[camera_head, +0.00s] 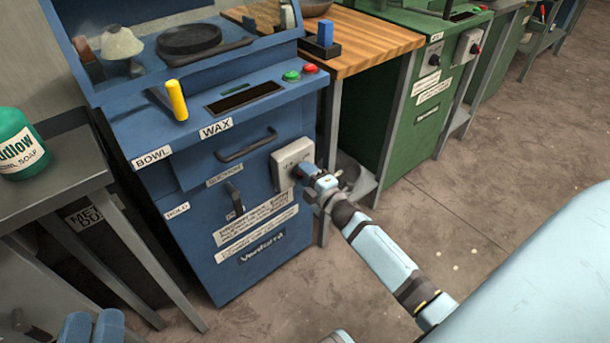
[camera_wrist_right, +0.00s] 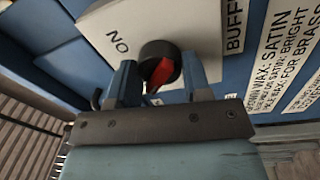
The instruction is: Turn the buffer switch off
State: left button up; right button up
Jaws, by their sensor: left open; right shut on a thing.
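The buffer switch is a round black knob with a red pointer (camera_wrist_right: 163,70). It sits on a white box (camera_head: 291,154) on the front of the blue machine, and the box also shows in the right wrist view (camera_wrist_right: 135,28). Rotated lettering of "ON" shows on the box, beside a "BUFF…" label (camera_wrist_right: 236,22). My right gripper (camera_head: 304,171) is at the knob; in the wrist view its blue fingers (camera_wrist_right: 158,78) are on either side of it, shut on it. In the head view the knob is mostly hidden. My left gripper (camera_head: 91,322) is open and empty at the bottom left.
The blue machine (camera_head: 190,270) has green (camera_head: 291,76) and red (camera_head: 310,68) buttons, a yellow handle (camera_head: 177,100) and a drawer handle. A grey table (camera_head: 60,190) with a green soap bottle (camera_head: 18,145) stands left. A wooden-topped table (camera_head: 370,40) stands right.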

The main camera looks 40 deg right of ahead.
jog(key=o, duration=0.9)
jog(key=shift+s, duration=0.1)
pick_arm(q)
jog(key=a+f+y+p, duration=0.1)
jog(key=p, duration=0.1)
jog(key=shift+w+g+p, duration=0.15)
jog(key=shift+g+p, duration=0.15)
pick_arm(e)
jog(key=s, duration=0.9)
jog(key=s+d+f, duration=0.1)
jog(key=s, duration=0.3)
jog(key=shift+s, duration=0.25)
pick_arm(q)
jog(key=shift+r, duration=0.2)
